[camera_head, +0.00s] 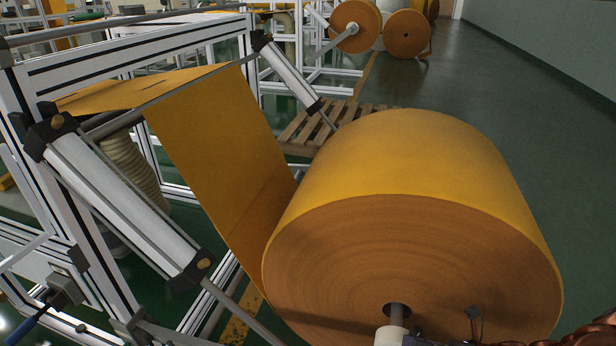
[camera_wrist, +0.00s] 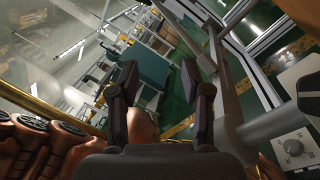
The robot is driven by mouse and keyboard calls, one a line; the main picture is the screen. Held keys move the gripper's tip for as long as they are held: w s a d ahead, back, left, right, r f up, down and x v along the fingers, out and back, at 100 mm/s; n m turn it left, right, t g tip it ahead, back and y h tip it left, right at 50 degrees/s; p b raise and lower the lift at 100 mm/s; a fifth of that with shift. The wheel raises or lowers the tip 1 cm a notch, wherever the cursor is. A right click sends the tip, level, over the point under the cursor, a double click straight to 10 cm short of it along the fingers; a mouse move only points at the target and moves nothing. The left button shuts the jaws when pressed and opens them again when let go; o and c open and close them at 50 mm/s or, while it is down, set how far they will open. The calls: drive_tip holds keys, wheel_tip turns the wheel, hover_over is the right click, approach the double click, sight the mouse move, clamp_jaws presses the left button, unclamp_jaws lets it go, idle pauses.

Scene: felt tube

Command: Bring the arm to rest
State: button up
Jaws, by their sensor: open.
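My gripper (camera_wrist: 158,70) shows in the wrist view with its two dark fingers spread apart. No object is seen held between them; behind the gap lie a green floor and distant equipment. In the head view, a copper-brown piece at the bottom right corner and small dark parts at the bottom edge are cut off, and I cannot tell whether they belong to my arm. The large orange felt roll (camera_head: 420,160) fills the lower right of the head view on a shaft (camera_head: 397,312). Its felt sheet (camera_head: 215,140) runs up to the machine frame.
A white-and-black machine frame (camera_head: 75,210) with two slanted cylinders, the near one (camera_head: 120,205) and the far one (camera_head: 287,75), stands at left. A wooden pallet (camera_head: 300,128) lies behind the roll. Open green floor (camera_head: 520,110) extends at right. A dial box (camera_wrist: 292,147) sits at right in the wrist view.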

drive_tip(key=s+a+r+n+g+h+p, duration=0.3)
drive_tip(key=r+n+p, duration=0.1)
drive_tip(key=r+n, duration=0.25)
drive_tip(key=s+a+r+n+g+h+p, duration=0.25)
drive_tip(key=r+n+g+p, duration=0.2)
drive_tip(key=r, duration=0.25)
drive_tip(key=s+a+r+n+g+h+p, duration=0.3)
drive_tip(key=r+n+h, duration=0.1)
drive_tip(key=r+n, duration=0.3)
drive_tip(key=s+d+r+n+t+h+p, duration=0.1)
drive_tip(key=s+r+n+t+h+p, duration=0.1)
drive_tip(key=r+n+h+p, duration=0.3)
drive_tip(key=s+d+r+n+t+h+p, duration=0.2)
drive_tip(key=s+r+n+h+p, duration=0.3)
drive_tip(key=r, duration=0.9)
drive_tip(key=n+p, duration=0.3)
drive_tip(key=shift+d+r+p, duration=0.25)
drive_tip(key=shift+r+p, duration=0.05)
drive_tip(key=shift+p, duration=0.05)
drive_tip(key=shift+t, duration=0.25)
drive_tip(key=shift+c, duration=0.5)
